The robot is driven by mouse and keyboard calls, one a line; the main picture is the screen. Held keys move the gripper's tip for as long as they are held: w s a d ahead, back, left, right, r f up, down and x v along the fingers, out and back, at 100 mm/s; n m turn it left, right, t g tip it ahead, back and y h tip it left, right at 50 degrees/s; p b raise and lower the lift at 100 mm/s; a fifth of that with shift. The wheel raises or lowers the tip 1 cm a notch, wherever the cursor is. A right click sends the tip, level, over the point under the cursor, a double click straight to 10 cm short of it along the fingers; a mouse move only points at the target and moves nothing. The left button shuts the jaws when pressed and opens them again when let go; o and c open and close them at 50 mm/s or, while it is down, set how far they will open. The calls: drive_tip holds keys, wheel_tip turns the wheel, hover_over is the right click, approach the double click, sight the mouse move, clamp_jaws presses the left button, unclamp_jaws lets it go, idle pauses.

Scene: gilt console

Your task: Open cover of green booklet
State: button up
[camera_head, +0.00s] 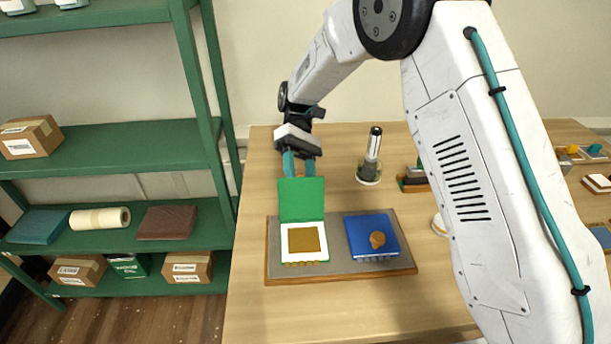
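The green booklet (302,228) lies on a grey mat at the left. Its green cover (301,199) stands raised at the far side, showing its inner face. The white inside with a brown square (303,240) is exposed. My gripper (299,170) is just behind the top of the cover, pointing down. Its two teal fingers show a gap between them above the cover edge. The fingertips are hidden behind the cover, so I cannot tell whether they hold anything or touch it.
A dark and silver bottle-like object (372,155) stands behind. A green shelf (110,148) with boxes is left of the table. The near table is clear.

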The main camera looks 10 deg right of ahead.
sight(301, 180)
drive_tip(key=shift+a, duration=0.1)
wheel_tip(301, 180, up, 4)
drive_tip(key=shift+f, duration=0.25)
drive_tip(key=s+d+r, duration=0.1)
drive_tip(key=s+d, duration=0.3)
drive_tip(key=s, duration=1.1)
drive_tip(key=shift+s+d+r, duration=0.2)
